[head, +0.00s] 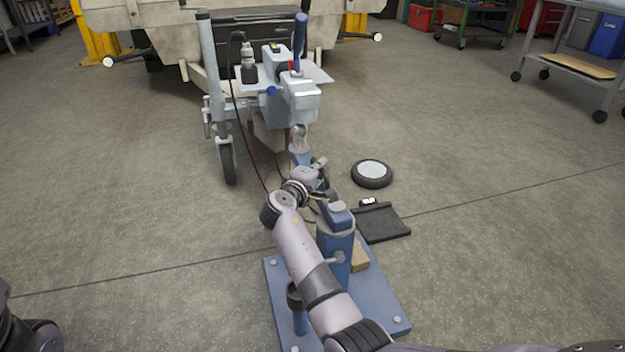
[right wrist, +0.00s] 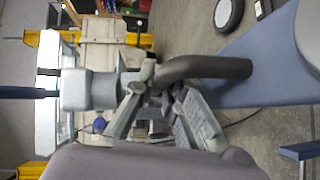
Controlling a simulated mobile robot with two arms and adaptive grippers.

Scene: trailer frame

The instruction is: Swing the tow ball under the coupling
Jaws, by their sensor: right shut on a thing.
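The trailer's grey coupling (head: 300,100) juts towards me with a blue upright lever (head: 300,35) above it. The blue swing arm (head: 337,216) runs from its post towards the coupling. The silvery tow ball piece (head: 298,138) is at its far end, close below the coupling nose; I cannot tell the exact gap or alignment. My right gripper (head: 318,174) is at the swing arm, shut on its dark curved handle (right wrist: 205,68). In the right wrist view the coupling (right wrist: 90,90) lies just beyond the fingers, which partly hide the ball. My left gripper is not in view.
The blue base plate (head: 390,318) carries the post. A jockey wheel (head: 227,160) stands left of the coupling, with a cable hanging nearby. Open floor surrounds this; carts stand at the back right.

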